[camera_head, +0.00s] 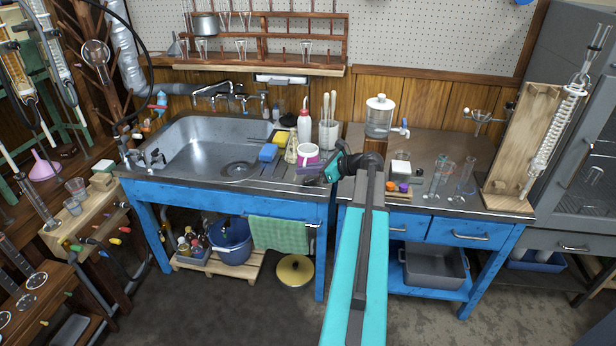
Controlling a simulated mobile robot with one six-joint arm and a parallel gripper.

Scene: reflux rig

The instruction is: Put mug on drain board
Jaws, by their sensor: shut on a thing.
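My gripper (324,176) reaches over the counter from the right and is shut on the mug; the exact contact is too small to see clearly. The drain board appears to be the grey metal strip (272,170) right of the sink basin. The mug is over or on its right end; I cannot tell whether it touches the surface.
The sink basin (205,150) is open to the left. Glassware (466,176) stands on the right bench.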

